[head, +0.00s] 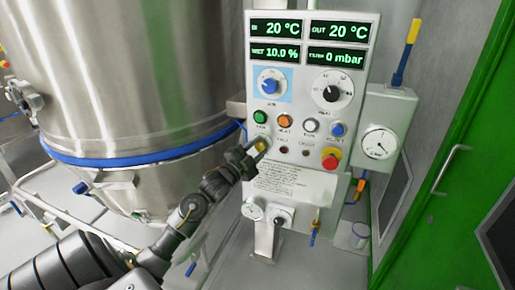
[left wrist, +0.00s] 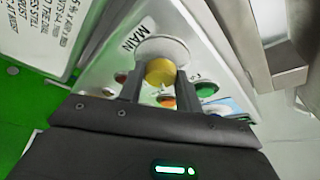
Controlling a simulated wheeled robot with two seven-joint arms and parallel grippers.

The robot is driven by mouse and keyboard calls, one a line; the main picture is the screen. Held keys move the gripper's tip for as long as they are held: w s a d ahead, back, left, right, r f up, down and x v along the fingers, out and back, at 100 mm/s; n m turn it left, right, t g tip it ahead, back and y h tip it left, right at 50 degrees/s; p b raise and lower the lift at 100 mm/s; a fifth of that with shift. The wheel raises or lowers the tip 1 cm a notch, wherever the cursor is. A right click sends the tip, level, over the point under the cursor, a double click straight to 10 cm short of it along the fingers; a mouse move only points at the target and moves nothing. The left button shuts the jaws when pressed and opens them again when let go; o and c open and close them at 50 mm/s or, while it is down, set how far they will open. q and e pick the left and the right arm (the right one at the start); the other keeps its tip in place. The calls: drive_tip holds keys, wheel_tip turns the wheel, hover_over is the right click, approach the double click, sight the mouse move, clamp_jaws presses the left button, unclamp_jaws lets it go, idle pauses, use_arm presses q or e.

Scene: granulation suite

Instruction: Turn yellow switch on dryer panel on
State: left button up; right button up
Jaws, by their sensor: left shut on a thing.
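The dryer panel (head: 300,185) is a pale upright box with displays, dials and coloured buttons. The yellow switch (head: 261,146) is at its left side, below the green button, and my left gripper (head: 258,147) is at it. In the left wrist view the yellow switch (left wrist: 160,72) sits on a round pale plate marked MAIN, between the two fingers of the gripper (left wrist: 157,90). The left gripper is shut on the switch. The fingers partly cover the plate and nearby buttons. My right gripper is not in view.
Close by on the panel are a green button (head: 260,117), an orange button (head: 285,121) and a red knob on yellow (head: 331,157). A large steel vessel (head: 140,70) with a blue band stands left. A green door frame (head: 440,150) is at the right.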

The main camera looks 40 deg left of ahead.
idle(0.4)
use_arm(q)
drive_tip(key=o, duration=1)
drive_tip(key=b+v, duration=0.3)
drive_tip(key=v, duration=0.7)
drive_tip(key=shift+s, duration=0.4)
